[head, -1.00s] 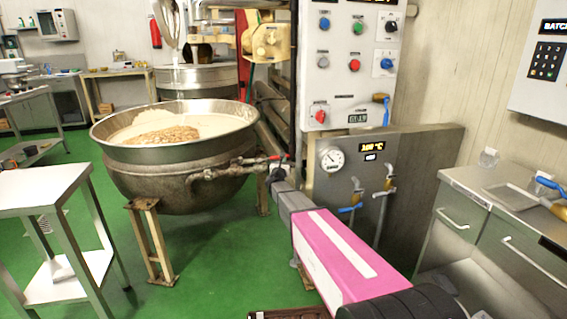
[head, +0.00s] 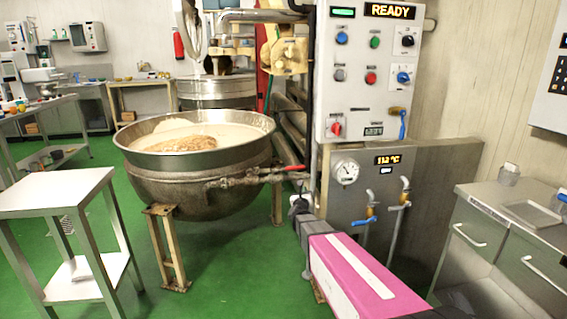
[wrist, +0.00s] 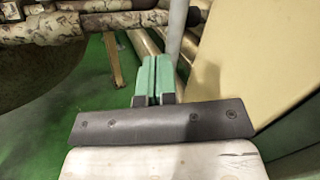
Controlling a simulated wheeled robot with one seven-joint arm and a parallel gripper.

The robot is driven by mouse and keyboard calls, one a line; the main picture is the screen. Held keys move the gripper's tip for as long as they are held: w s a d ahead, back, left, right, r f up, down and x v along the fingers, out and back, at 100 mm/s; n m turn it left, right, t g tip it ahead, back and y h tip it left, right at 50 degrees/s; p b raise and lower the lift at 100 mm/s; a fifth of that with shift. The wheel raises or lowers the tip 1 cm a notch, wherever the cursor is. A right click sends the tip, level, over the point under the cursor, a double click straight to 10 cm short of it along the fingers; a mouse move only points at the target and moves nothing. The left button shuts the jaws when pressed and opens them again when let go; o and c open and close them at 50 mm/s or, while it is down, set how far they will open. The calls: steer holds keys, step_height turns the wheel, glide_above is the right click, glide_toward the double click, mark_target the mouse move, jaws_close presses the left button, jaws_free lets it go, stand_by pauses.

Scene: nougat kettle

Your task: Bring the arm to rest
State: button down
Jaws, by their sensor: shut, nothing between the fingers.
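My arm, with a pink and white link, reaches forward from the lower right in the head view. My gripper (head: 297,207) is at its far end, in front of the grey cabinet's left edge and below the kettle's pipe with the red handle. In the wrist view my gripper (wrist: 152,75) shows two green fingers pressed together with nothing between them. The kettle (head: 190,185) stands to the left of my gripper, holding pale mass with a brown nutty heap. The wrist view shows part of its dark side and pipes at the upper left.
A control panel (head: 355,105) reading READY stands above the grey cabinet (head: 335,220) with its gauge and taps. A steel table (head: 60,190) stands at the left, a drawer counter (head: 500,215) at the right. Green floor (head: 225,270) is clear in front of the kettle.

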steer(key=s+a+f+n+g+y, duration=0.1)
steer(key=s+f+n+g+y, duration=0.3)
steer(key=s+n, duration=0.5)
steer(key=s+a+f+n+g+y, duration=0.1)
steer(key=s+f+n+g+y, duration=0.3)
steer(key=n, duration=0.9)
steer(key=s+d+f+n+g+h, duration=0.1)
steer(key=s+n+g, duration=0.4)
steer(key=s, duration=0.5)
steer(key=s+d+f+n+g+h, duration=0.2)
steer(key=s+d+n+g, duration=0.3)
steer(key=s+n, duration=0.3)
steer(key=s+d, duration=0.1)
steer(key=s, duration=0.2)
steer(key=shift+f+n+g, duration=0.3)
steer(key=shift+f, duration=0.05)
